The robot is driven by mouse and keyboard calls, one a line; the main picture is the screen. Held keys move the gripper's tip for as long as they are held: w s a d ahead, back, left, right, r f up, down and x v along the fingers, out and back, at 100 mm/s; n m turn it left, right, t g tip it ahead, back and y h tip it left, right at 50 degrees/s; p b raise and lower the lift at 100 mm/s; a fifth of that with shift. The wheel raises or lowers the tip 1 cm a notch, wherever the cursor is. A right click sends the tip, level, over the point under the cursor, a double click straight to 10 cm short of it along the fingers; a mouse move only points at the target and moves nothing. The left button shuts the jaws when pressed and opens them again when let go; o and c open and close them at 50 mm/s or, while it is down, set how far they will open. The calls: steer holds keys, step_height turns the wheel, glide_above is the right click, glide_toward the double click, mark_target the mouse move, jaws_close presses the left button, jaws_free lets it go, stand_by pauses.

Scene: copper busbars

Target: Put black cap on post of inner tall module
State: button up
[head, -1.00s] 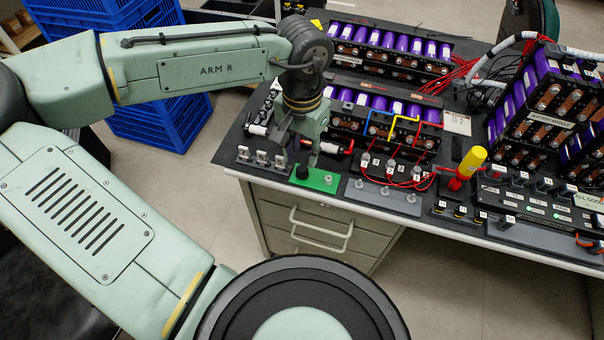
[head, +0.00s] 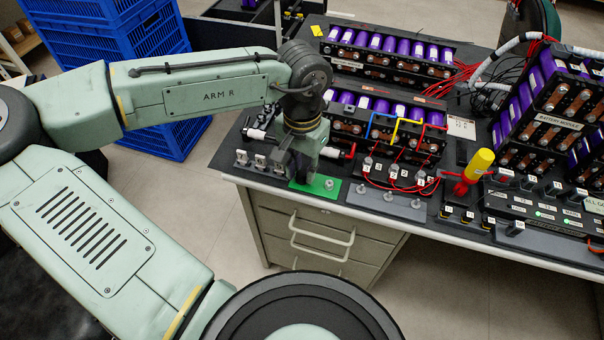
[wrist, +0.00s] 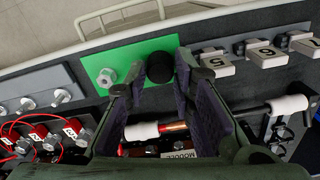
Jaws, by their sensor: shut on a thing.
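The black cap (wrist: 160,68) is at one end of the green plate (wrist: 128,62), between my fingertips in the wrist view. My gripper (wrist: 160,76) is shut on it, low at the plate. In the head view my gripper (head: 300,178) covers the plate's left part and hides the cap. A bare metal post (head: 329,184) stands on the right part of the green plate (head: 318,190). Two tall battery modules stand at the right, the inner one (head: 540,95) left of the outer one (head: 590,135). I cannot make out the inner one's post.
Low battery modules with purple cells (head: 385,60) stand behind my gripper. A grey strip with studs (head: 385,199) lies right of the plate. Numbered white pieces (wrist: 262,55) are beside it.

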mark_target(302, 173)
steer(key=shift+r+p, duration=2.5)
steer(key=shift+r, duration=0.1)
steer(key=shift+c, duration=0.4)
steer(key=shift+f, duration=0.1)
